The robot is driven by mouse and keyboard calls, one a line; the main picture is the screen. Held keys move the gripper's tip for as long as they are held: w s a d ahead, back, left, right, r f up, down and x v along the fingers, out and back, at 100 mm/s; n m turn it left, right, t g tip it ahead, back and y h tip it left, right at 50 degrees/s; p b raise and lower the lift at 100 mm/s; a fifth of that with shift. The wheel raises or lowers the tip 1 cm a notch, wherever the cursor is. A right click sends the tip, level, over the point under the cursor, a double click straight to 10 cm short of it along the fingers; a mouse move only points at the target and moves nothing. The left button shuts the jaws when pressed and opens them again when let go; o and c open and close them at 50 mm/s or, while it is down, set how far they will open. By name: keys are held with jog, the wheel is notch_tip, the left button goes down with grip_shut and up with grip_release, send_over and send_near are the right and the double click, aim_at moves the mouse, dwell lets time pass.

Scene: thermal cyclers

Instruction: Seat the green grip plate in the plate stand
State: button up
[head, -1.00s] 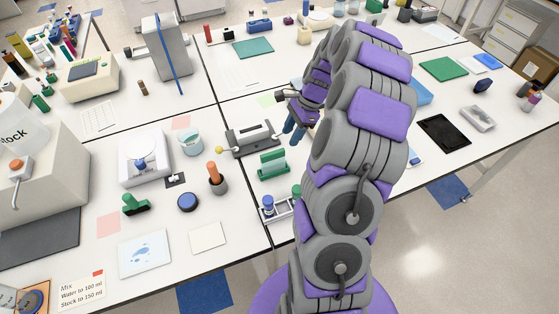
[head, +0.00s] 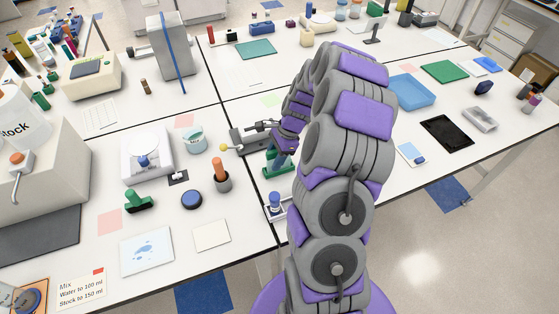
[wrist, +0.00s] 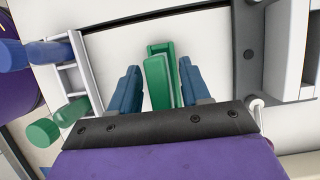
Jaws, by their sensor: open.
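A green upright piece with a grip bar (wrist: 158,80) stands between my gripper's blue fingers in the wrist view; it looks like the green grip plate. In the head view (head: 270,172) it is partly hidden by my gripper (head: 282,162). My gripper also shows in the wrist view (wrist: 160,76); it is open, with a finger on each side and visible gaps. I cannot tell which thing is the plate stand. A small white rack (wrist: 70,77) with blue- and green-topped pieces stands left of the fingers, and in the head view (head: 283,214) it is in front.
A dark grey device (head: 245,140) with a yellow knob is close behind my gripper; its edge (wrist: 245,60) shows at the right in the wrist view. A cup with an orange-handled tool (head: 221,178) and a green piece (head: 139,201) stand to the left.

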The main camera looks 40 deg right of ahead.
jog(key=shift+a+r, duration=0.15)
jog(key=shift+a, duration=0.55)
jog(key=shift+c, duration=0.4)
jog(key=shift+d, duration=0.25)
jog(key=shift+c, duration=0.8)
jog(key=shift+d+f, duration=0.25)
jog(key=shift+d, duration=1)
jog(key=shift+c, duration=1.4)
jog(key=shift+d, duration=0.4)
jog(key=c, duration=0.3)
jog(key=shift+a+r, duration=0.15)
jog(key=shift+a, duration=1.25)
grip_shut()
jog(key=shift+d, duration=0.8)
notch_tip(320, 180, up, 10)
jog(key=shift+a+r+p, duration=0.1)
jog(key=shift+a+p, duration=0.05)
jog(key=shift+p, duration=0.9)
